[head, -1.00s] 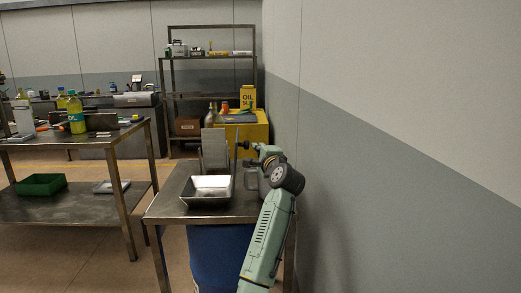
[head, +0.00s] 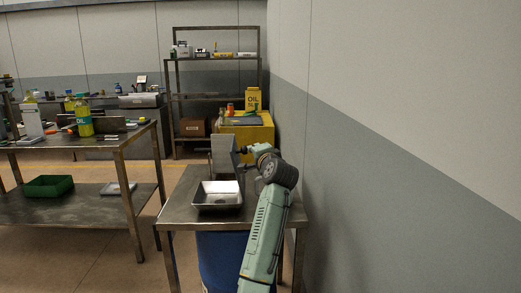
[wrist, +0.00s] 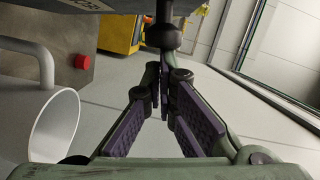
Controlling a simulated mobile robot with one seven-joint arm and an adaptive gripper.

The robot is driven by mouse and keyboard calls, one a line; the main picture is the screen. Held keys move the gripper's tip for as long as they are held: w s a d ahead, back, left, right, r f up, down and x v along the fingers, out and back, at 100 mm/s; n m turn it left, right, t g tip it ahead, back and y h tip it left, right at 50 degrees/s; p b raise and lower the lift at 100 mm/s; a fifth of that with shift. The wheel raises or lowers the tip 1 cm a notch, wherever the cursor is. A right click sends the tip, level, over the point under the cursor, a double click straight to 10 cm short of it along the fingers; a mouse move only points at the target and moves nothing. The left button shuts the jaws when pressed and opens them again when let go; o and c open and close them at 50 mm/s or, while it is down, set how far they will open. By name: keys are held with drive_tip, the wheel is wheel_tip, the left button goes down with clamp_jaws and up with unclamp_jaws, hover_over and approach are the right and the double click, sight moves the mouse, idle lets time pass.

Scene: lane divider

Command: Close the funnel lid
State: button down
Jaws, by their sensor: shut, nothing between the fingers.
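The funnel is a shallow metal basin (head: 218,203) on the small metal table. Its lid (head: 223,154) is a grey plate standing nearly upright at the basin's back edge, so it is open. My gripper (head: 240,151) is beside the lid's right edge; in the head view it is too small to tell whether it touches. In the wrist view my gripper's fingers (wrist: 160,80) come together with nothing between them. A dark round knob (wrist: 163,38) is just beyond the fingertips, below a dark surface that fills the top of that view.
A wall (head: 400,150) runs close along the right of my arm. A blue barrel (head: 222,260) stands under the small table (head: 180,213). A workbench (head: 90,147) with bottles is on the left. A yellow cabinet (head: 250,135) and a shelf rack (head: 215,97) stand behind.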

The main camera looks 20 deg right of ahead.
drive_tip(key=w+a+f+n+g+h+p, duration=0.1)
drive_tip(key=w+a+f+n, duration=0.1)
drive_tip(key=a+f+n, duration=0.2)
drive_tip(key=w+a+f+n+g+h+p, duration=0.1)
drive_tip(key=w+a+f+n+h, duration=0.1)
drive_tip(key=a+n, duration=0.6)
drive_tip(key=shift+w+a+f+n+g+h+p, duration=0.4)
drive_tip(key=shift+a+f, duration=0.8)
drive_tip(key=shift+a, duration=1.5)
drive_tip(key=shift+w, duration=0.1)
